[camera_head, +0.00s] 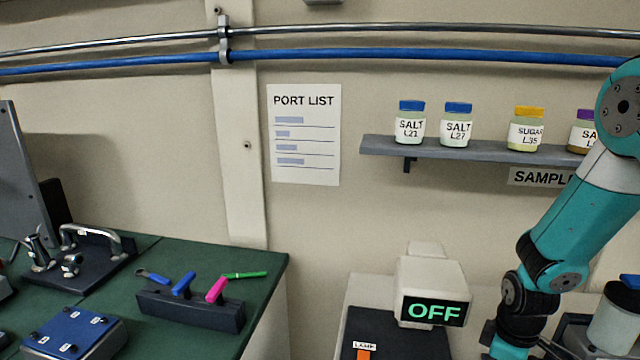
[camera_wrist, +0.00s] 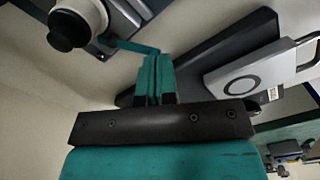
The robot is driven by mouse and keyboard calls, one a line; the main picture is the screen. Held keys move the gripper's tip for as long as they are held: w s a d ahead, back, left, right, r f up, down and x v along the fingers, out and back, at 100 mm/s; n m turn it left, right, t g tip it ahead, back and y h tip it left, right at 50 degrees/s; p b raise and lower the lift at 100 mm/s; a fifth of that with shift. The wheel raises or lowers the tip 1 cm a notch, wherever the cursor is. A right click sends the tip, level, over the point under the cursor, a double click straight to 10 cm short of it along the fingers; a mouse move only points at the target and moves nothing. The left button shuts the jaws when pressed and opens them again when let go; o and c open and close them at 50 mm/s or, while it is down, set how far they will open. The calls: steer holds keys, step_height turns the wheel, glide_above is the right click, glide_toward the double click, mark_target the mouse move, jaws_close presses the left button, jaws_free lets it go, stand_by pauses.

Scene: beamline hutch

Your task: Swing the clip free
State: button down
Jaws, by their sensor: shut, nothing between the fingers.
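My gripper (camera_wrist: 158,60) shows in the wrist view with its two teal fingers side by side, shut with nothing between them. A thin teal strip (camera_wrist: 132,46) lies just left of the fingertips and runs toward a pale cylinder with a black knob (camera_wrist: 76,26). It may be the clip, but I cannot tell for sure, nor whether the fingers touch it. In the head view my arm comes down on the right, and the gripper is out of the frame below.
A lit OFF sign (camera_head: 432,311) stands beside a dark panel (camera_head: 395,335). A jar-like container (camera_head: 613,325) stands at the lower right. A shelf (camera_head: 450,149) of labelled jars is on the wall. A green bench (camera_head: 215,265) at left holds a rack of coloured tools (camera_head: 190,308).

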steer(key=shift+s+d, duration=0.1)
steer(key=shift+s, duration=0.05)
steer(key=shift+s+d, duration=0.3)
steer(key=shift+s, duration=0.1)
steer(key=shift+d, duration=0.1)
stand_by(0.4)
steer(key=shift+s+d, duration=0.4)
steer(key=shift+d, duration=0.1)
steer(key=shift+r, duration=0.1)
step_height(320, 180, up, 7)
steer(key=a+p, duration=0.1)
steer(key=p, duration=0.5)
steer(key=shift+w, duration=0.15)
steer(key=shift+a, duration=0.1)
